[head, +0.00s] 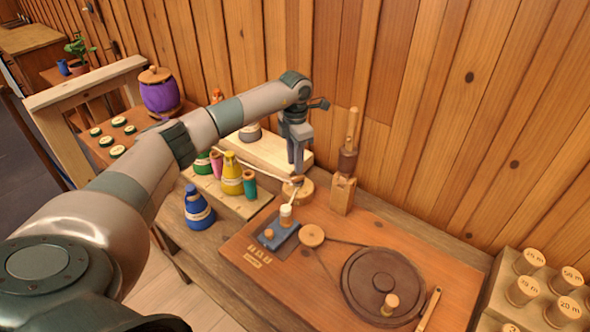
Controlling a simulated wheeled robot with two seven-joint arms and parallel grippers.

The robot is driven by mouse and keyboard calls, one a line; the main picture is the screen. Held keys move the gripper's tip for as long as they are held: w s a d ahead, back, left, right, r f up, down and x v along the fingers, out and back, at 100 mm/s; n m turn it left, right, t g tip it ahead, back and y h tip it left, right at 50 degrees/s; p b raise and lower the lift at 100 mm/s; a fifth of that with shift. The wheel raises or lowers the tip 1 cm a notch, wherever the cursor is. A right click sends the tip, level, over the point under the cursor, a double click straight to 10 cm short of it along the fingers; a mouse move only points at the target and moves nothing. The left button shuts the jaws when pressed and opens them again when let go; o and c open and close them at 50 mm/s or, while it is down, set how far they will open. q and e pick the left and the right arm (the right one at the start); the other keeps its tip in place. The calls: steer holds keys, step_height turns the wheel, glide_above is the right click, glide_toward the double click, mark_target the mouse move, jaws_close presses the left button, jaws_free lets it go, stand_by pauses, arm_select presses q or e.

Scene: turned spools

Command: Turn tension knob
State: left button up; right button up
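A small round wooden knob (298,190) sits at the back left of the wooden winder board (400,258); it looks like the tension knob. A thin light rod runs from near it to the left. My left gripper (298,172) points straight down right over the knob, its fingers close together. The fingertips look at or just above the knob's top; I cannot tell if they touch or grip it. My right gripper is not in view.
A dark wheel with a crank peg (382,284) and a blue block with a white-topped peg (277,232) are on the board. A wooden post (343,190) stands close right of the knob. Blue (198,210) and yellow (231,176) bottles stand left. A rack of labelled pegs (522,290) is at right.

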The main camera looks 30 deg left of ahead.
mark_target(295, 178)
arm_select(q)
steer(key=shift+f+p, duration=0.7)
steer(key=shift+f, duration=2.2)
jaws_close()
